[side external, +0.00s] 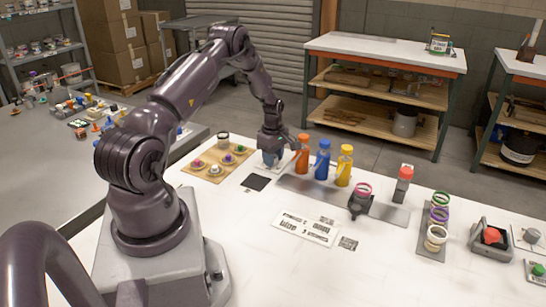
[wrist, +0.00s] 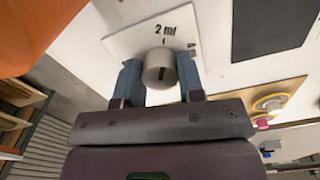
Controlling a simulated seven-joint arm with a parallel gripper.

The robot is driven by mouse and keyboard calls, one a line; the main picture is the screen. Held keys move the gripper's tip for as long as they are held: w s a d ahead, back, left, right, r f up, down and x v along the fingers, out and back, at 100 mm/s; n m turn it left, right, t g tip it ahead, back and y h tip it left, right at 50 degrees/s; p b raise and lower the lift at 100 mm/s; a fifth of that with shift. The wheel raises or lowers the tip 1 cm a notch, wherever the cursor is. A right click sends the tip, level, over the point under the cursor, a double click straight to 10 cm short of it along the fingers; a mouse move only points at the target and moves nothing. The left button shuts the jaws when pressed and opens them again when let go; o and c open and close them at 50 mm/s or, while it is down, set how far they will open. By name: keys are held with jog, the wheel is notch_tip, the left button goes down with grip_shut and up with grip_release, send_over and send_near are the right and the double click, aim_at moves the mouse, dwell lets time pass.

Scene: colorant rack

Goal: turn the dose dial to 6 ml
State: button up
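The dose dial (wrist: 159,70) is a round grey metal knob on a white plate (wrist: 125,42) in the wrist view. The plate reads "2 ml" above a short tick behind the knob. A dark mark shows on the knob's face, roughly in line with that tick. The blue fingers of my gripper (wrist: 160,82) stand on both sides of the knob and appear to press on it. Part of another mark shows at the right finger; no 6 ml label can be read. In the side external view my gripper (side external: 272,158) is down over the dial, which it hides.
Orange (side external: 302,153), blue (side external: 322,160) and yellow (side external: 344,166) bottles stand close to the right of my gripper. A wooden board (side external: 205,174) with small knobs lies to its left. A black square (side external: 255,183) lies in front. The white table's front is mostly clear.

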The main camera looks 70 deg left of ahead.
jog(key=shift+m, duration=0.4)
jog(key=m, duration=1.1)
jog(key=shift+m, duration=0.4)
jog(key=m, duration=1.1)
jog(key=shift+m, duration=0.3)
jog(key=o, duration=0.9)
jog(key=shift+r, duration=0.1)
